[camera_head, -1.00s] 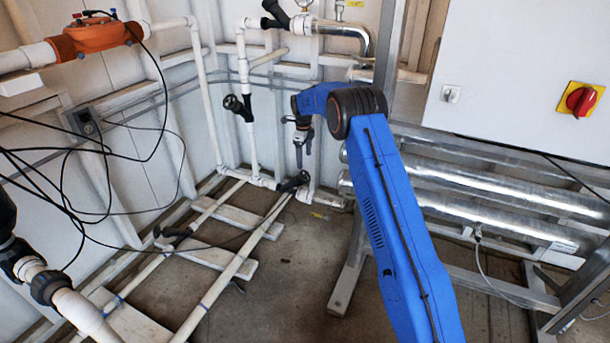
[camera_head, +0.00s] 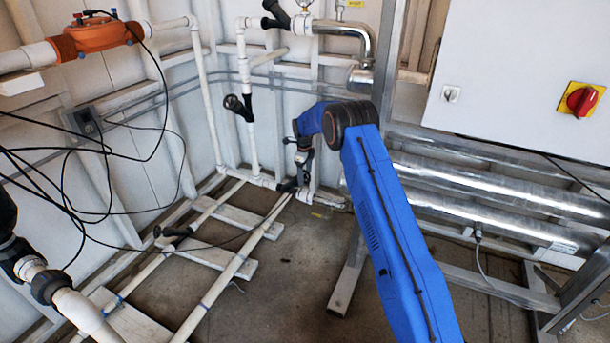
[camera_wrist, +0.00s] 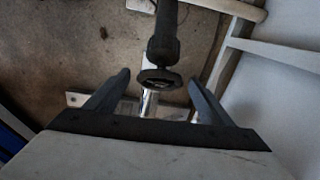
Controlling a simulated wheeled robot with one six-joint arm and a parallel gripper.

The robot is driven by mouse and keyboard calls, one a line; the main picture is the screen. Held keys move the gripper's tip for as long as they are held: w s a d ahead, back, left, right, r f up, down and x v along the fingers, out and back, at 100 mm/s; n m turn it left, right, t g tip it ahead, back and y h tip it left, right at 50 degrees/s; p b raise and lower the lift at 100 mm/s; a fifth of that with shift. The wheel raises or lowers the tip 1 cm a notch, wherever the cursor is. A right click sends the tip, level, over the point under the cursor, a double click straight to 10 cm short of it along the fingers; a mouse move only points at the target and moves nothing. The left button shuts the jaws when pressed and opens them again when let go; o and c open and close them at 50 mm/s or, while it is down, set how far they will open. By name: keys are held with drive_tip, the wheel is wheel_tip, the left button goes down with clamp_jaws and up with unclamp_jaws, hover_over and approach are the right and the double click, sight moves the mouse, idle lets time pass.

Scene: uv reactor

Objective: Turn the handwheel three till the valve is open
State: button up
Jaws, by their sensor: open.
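A black handwheel (camera_wrist: 159,79) on a black valve body (camera_wrist: 164,38) shows in the wrist view. It sits between the two fingertips of my gripper (camera_wrist: 158,77), with a gap on each side. My gripper is open, and I cannot see either finger touching the wheel. In the head view my gripper (camera_head: 302,177) points down beside the low black valve (camera_head: 286,187) at the floor pipes and partly covers it. The valve's opening state cannot be told.
White pipes (camera_head: 222,273) run along the floor, with another black valve (camera_head: 172,231) on them. A further black valve (camera_head: 238,106) is on the upright pipe behind. Metal tubes (camera_head: 480,182) and a control cabinet (camera_head: 520,70) stand right. Black cables (camera_head: 105,150) hang left.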

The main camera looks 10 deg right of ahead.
drive_tip(key=c, duration=1)
drive_tip(key=n+t, duration=0.1)
drive_tip(key=n+t+h, duration=0.1)
drive_tip(key=shift+s+a+n, duration=0.1)
drive_tip(key=shift+s+n, duration=0.2)
drive_tip(key=shift+n, duration=0.1)
drive_tip(key=shift+s+f+n+t+h, duration=0.15)
drive_tip(key=shift+n+t+h, duration=0.15)
drive_tip(key=shift+n+t, duration=1.15)
drive_tip(key=shift+s+n+t, duration=0.1)
drive_tip(key=shift+n+t, duration=0.55)
drive_tip(key=shift+t, duration=0.1)
drive_tip(key=o, duration=1)
